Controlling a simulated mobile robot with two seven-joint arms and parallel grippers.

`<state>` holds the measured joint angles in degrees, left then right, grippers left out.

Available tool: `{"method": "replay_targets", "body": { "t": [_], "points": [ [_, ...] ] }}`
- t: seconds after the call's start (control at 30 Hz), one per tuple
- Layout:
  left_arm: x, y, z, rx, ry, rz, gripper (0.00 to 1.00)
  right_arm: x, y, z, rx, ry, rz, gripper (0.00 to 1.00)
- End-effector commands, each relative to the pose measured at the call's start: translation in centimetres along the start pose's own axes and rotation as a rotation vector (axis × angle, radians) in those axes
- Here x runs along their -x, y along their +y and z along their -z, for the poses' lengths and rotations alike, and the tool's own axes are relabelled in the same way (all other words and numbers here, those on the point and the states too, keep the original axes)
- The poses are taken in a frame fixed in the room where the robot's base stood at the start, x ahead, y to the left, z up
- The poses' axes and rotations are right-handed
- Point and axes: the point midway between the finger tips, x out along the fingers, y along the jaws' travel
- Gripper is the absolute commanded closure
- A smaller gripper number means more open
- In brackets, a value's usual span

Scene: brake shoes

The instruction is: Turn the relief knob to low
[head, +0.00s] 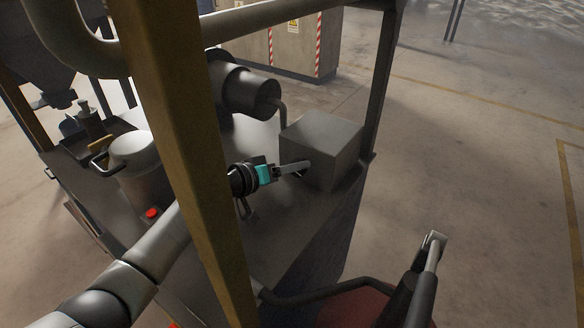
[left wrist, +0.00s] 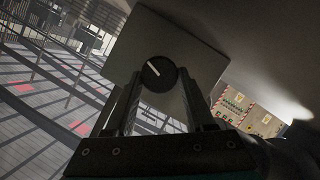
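The relief knob is a round black dial (left wrist: 160,73) on the face of a grey metal box (head: 322,145), which also shows in the left wrist view (left wrist: 190,40). Its white mark points to the upper left in the left wrist view. No setting labels can be read. My left gripper (head: 293,168) is at the left face of the box. In the left wrist view, its two fingers (left wrist: 160,78) are apart, one on each side of the knob. I cannot tell whether they touch it. In the head view, the gripper mostly hides the knob. My right gripper is not in view.
A yellow-brown post (head: 178,130) stands in front of my left arm. A pale lidded canister (head: 135,155), a red button (head: 152,213) and a dark cylinder (head: 250,92) are on the machine left of the box. The floor at the right is clear.

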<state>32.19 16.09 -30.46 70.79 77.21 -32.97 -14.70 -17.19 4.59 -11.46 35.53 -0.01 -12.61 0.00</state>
Motion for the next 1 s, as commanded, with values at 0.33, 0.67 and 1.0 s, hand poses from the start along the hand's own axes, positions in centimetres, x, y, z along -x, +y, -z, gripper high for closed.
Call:
{"method": "replay_targets", "body": {
  "t": [0.33,0.67,1.0],
  "points": [
    [0.0,0.0,-0.1,-0.001,-0.001,0.001,0.15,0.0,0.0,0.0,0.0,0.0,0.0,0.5],
    [0.8,0.0,0.0,-0.001,0.0,0.001,0.15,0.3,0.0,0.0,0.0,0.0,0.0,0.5],
    [6.3,-0.1,0.0,-0.002,-0.001,0.003,0.15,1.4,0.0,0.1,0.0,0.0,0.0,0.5]
  ]
}}
